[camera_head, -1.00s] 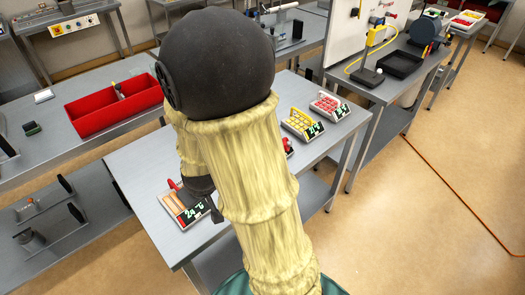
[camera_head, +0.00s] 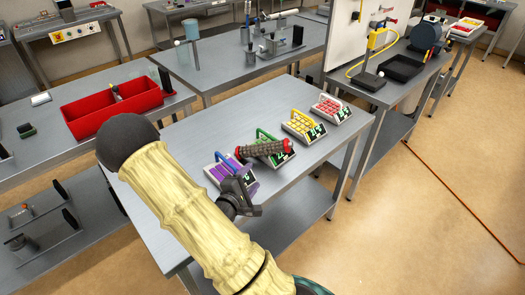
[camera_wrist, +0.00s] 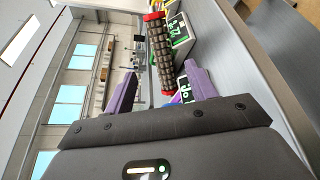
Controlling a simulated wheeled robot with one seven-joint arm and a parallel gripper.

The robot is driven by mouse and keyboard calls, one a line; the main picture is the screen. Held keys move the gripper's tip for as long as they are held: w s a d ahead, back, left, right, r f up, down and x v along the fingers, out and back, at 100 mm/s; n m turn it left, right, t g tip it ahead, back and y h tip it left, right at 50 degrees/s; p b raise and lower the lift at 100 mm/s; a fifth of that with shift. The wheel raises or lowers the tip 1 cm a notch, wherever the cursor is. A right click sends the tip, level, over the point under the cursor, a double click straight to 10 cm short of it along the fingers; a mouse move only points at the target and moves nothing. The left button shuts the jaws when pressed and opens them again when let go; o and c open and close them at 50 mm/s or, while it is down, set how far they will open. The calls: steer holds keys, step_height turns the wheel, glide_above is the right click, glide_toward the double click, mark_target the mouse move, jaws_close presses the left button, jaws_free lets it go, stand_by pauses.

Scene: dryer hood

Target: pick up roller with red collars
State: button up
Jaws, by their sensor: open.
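The roller with red collars (camera_head: 265,148) is dark and ridged, with a red collar at each end. It lies across the top of a small tray with a green handle (camera_head: 262,136) on the near table. In the wrist view the roller (camera_wrist: 162,58) stands lengthwise ahead of my fingers, apart from them. My gripper (camera_head: 241,186) is open and empty, just left of and nearer than the roller, by a tray with purple contents (camera_head: 217,172). Its two purple fingers (camera_wrist: 159,90) show in the wrist view with a gap between them.
A yellow tray (camera_head: 303,125) and a red tray (camera_head: 331,108) stand farther along the same table (camera_head: 215,120). My arm covers the table's near left part. A red bin (camera_head: 112,107) sits on the left bench. The table's back left part is clear.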

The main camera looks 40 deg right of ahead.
steer(key=p, duration=0.3)
glide_toward(273, 151)
steer(key=x, duration=0.5)
steer(key=shift+w+f, duration=0.1)
steer(key=shift+f, duration=0.05)
steer(key=shift+w+d, duration=0.1)
steer(key=shift+d, duration=0.25)
steer(key=shift+p+x, duration=1.1)
steer(key=shift+x, duration=1.15)
steer(key=shift+c, duration=0.3)
